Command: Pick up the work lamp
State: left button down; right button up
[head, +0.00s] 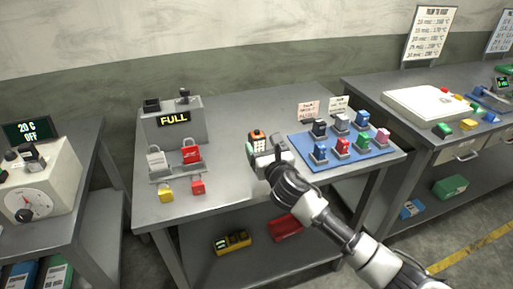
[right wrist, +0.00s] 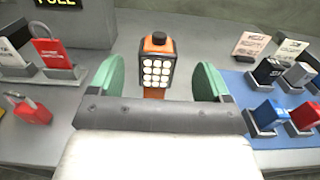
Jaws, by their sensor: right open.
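The work lamp (head: 257,138) is a small orange and dark block with a grid of pale round lights. It stands upright on the middle table, left of the blue mat. In the right wrist view the lamp (right wrist: 156,66) appears between the two green finger pads, its lower part partly hidden by my gripper. My right gripper (head: 265,157) is open, at the lamp's near side in the head view; it also shows in the right wrist view (right wrist: 158,88). My left gripper is not in view.
A blue mat (head: 378,155) with several colored padlock-like blocks lies to the right. A grey box with a "FULL" display (head: 174,119) and red and white padlocks stand to the left. The grey tabletop (head: 232,185) is bare between. Two small cards (head: 308,110) stand behind the mat.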

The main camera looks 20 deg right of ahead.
aim_at(259, 139)
jog(key=shift+w+a+r, duration=0.1)
jog(key=shift+w, duration=0.35)
jog(key=shift+w+a, duration=0.15)
jog(key=shift+w, duration=2.2)
jog(key=c, duration=1)
jog(key=shift+p, duration=0.3)
jog(key=shift+c, duration=0.5)
